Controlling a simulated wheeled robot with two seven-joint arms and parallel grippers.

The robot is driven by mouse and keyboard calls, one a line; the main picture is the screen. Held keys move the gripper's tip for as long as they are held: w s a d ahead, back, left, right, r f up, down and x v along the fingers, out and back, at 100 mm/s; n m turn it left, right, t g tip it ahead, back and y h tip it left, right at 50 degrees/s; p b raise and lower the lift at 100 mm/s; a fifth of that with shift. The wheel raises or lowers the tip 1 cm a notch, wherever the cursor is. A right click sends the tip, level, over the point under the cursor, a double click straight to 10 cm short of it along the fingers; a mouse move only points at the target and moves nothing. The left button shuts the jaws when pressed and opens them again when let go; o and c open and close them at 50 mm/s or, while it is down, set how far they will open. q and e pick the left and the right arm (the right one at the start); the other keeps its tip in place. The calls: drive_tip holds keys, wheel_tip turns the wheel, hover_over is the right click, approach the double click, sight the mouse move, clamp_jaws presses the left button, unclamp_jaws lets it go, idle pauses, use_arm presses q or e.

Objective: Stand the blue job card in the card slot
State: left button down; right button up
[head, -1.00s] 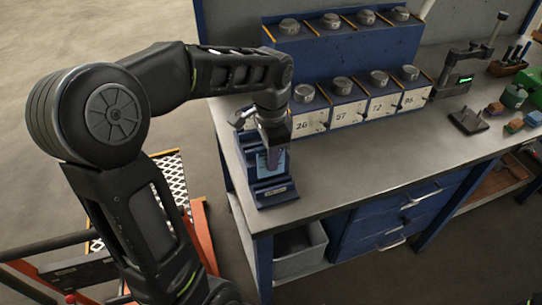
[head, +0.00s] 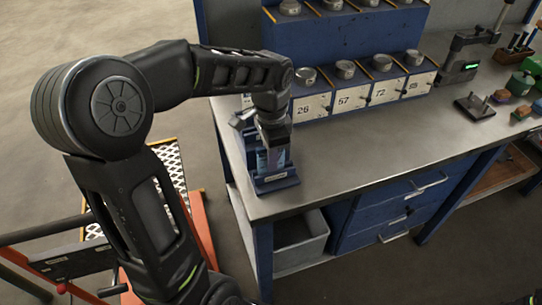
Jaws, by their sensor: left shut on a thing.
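The blue job card (head: 263,161) shows as a light blue patch low under my left gripper (head: 274,150), at the left end of the bench. My left gripper points down and is shut on the card. The card slot (head: 276,184) is a dark blue holder with a small pale label, standing on the bench top near its left edge. The card is at the holder, upright as far as I can see. My gripper hides much of it, so I cannot tell whether its lower edge is inside the slot. My right gripper is not in view.
Blue bins with numbered white fronts (head: 345,101) and round metal weights stand behind and right of the gripper. The bench top (head: 370,150) is clear in the middle.

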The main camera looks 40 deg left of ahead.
use_arm(q)
drive_tip(key=shift+f, duration=0.2)
drive_tip(key=c, duration=1.4)
unclamp_jaws()
drive_tip(key=shift+c, duration=0.2)
drive_tip(key=shift+r, duration=0.1)
wheel_tip(320, 180, up, 8)
drive_tip(key=shift+f+b, duration=0.15)
drive_tip(key=shift+b, duration=0.15)
